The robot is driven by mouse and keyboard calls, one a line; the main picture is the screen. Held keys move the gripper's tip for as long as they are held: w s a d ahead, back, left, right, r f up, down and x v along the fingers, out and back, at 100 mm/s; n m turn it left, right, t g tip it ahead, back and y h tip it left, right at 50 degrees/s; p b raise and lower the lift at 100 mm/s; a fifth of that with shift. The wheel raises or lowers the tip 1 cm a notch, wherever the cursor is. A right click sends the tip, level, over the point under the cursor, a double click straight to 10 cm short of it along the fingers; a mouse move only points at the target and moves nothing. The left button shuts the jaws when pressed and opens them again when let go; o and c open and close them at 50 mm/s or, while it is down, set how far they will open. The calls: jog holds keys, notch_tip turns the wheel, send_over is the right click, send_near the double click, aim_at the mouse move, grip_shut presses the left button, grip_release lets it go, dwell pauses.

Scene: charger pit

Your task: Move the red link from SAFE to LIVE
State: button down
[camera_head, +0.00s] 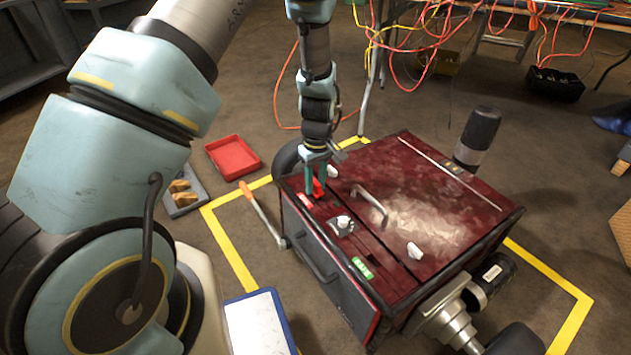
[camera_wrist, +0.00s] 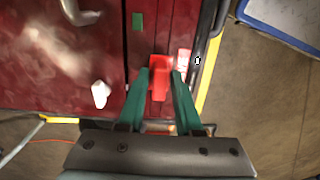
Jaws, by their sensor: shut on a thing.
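The red link (camera_wrist: 159,78) is between the green fingers of my gripper (camera_wrist: 160,73) in the wrist view, and the fingers are shut on it. In the head view my gripper (camera_head: 316,184) reaches down to the far left of the dark red machine's top (camera_head: 425,215), with the link (camera_head: 318,187) partly hidden by the fingers. A red-and-white label (camera_head: 306,200) lies beside the link; it also shows in the wrist view (camera_wrist: 184,62). A green label (camera_head: 362,268) is at the near end of the same strip. I cannot tell whether the link is seated or raised.
A white knob (camera_head: 343,222) sits between the labels. A curved handle (camera_head: 371,201) and white levers (camera_head: 414,251) stand on the top. An orange-handled lever (camera_head: 262,213) stands at the left side. A red tray (camera_head: 233,157) and grey tray (camera_head: 184,208) lie on the floor.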

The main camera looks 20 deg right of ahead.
jog(key=shift+f+b, duration=0.3)
jog(key=shift+f, duration=0.55)
jog(key=c, duration=0.5)
grip_release()
jog(key=r+p, duration=0.1)
jog(key=r, duration=0.4)
jog(key=r+p, duration=0.2)
jog(key=r, duration=0.3)
jog(key=shift+d+r, duration=0.2)
jog(key=shift+r, duration=0.2)
